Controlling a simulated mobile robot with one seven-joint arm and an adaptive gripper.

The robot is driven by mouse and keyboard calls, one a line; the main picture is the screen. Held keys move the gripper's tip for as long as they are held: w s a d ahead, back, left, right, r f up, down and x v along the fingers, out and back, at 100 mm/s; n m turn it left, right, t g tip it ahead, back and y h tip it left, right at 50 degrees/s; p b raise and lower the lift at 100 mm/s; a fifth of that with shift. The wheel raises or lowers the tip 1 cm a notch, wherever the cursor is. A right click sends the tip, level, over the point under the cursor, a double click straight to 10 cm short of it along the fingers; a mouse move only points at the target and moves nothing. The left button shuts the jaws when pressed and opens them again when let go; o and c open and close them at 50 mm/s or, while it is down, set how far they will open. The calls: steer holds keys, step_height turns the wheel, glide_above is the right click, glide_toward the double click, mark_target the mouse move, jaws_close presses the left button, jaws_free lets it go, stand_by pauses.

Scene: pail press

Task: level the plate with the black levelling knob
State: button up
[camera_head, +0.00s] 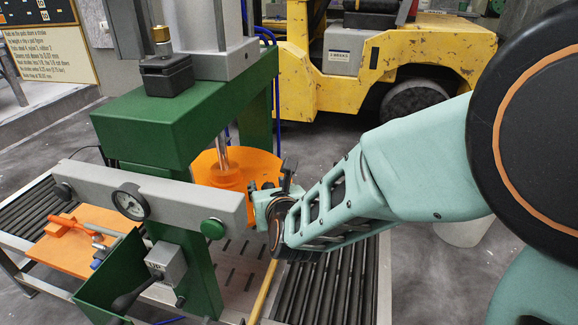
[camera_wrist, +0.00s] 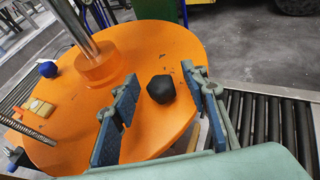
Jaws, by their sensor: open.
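The orange round plate (camera_head: 212,165) hangs under the green press on a metal rod. It fills much of the wrist view (camera_wrist: 190,45). The black levelling knob (camera_wrist: 161,89) sits on the plate near its edge in the wrist view; in the head view I cannot make it out. My gripper (camera_head: 270,186) is at the plate's right edge in the head view. In the wrist view my gripper (camera_wrist: 160,78) is open, with one finger on each side of the black knob. A gap shows between the knob and each finger; I cannot tell the height difference.
A blue knob (camera_wrist: 48,69) is at the plate's far left edge. The press's grey beam (camera_head: 165,195) with a dial gauge (camera_head: 130,202) and a green knob (camera_head: 213,228) is close to my gripper. Roller conveyors (camera_head: 335,280) flank the press. A yellow forklift (camera_head: 330,90) stands behind.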

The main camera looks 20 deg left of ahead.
steer(key=shift+w+a+f, duration=0.1)
steer(key=shift+w, duration=0.1)
steer(key=shift+c, duration=0.3)
jaws_close()
steer(key=shift+w+r+n+g+y+p, duration=0.15)
steer(key=shift+n+g+y+p, duration=0.55)
steer(key=shift+p, duration=0.8)
steer(key=n+g+y+p, duration=0.1)
steer(key=p, duration=0.2)
steer(key=n+g+y+p, duration=0.1)
steer(key=p, duration=0.2)
steer(key=n+g+y+p, duration=0.1)
steer(key=n+p, duration=0.1)
steer(key=p, duration=0.1)
steer(key=shift+r+g, duration=0.25)
steer(key=shift+g, duration=0.05)
steer(key=n+g+y+p, duration=0.1)
steer(key=n+g+p, duration=0.1)
steer(key=p, duration=0.2)
steer(key=shift+f+n, duration=0.1)
steer(key=shift+n, duration=0.2)
